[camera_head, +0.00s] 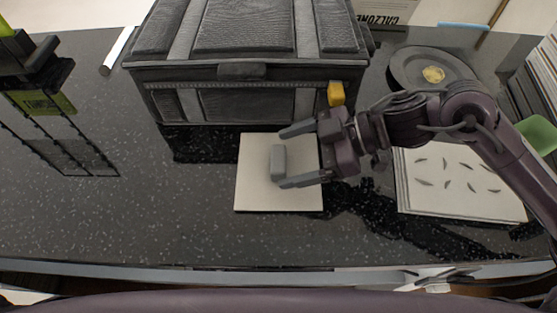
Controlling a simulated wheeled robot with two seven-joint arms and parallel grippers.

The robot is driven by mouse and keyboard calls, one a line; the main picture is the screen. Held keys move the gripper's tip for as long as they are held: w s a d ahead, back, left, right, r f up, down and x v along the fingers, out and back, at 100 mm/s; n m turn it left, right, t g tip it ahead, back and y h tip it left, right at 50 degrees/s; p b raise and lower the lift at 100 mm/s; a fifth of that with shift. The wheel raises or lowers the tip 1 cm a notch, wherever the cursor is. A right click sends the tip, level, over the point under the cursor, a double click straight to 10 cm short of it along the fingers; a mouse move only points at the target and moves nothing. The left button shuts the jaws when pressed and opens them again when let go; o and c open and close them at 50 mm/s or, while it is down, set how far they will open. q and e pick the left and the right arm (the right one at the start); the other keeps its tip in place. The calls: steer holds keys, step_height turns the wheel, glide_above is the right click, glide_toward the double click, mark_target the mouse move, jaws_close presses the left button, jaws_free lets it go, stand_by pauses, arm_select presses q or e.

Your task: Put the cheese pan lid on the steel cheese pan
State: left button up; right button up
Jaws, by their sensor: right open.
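A flat, pale square plate (255,195) with a grey block-shaped handle (278,161) on top lies on the dark counter; it looks like the cheese pan lid. My right gripper (281,158) is open, its two grey fingers reaching left over the plate, one on the far side and one on the near side of the handle. I cannot tell whether the fingers touch the handle. No steel cheese pan can be made out clearly. My left gripper does not show.
A large dark chest (248,70) stands behind the plate, with a yellow block (336,93) at its front right. A dark round plate (405,66) and a pale patterned stack (455,180) are on the right. A black-and-green object (40,80) stands at the left. The left counter is mostly clear.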

steer(key=shift+a+f, duration=0.25)
steer(key=shift+a, duration=0.15)
steer(key=shift+d, duration=0.1)
steer(key=shift+c, duration=1.4)
steer(key=c, duration=0.9)
steer(key=shift+r, duration=0.15)
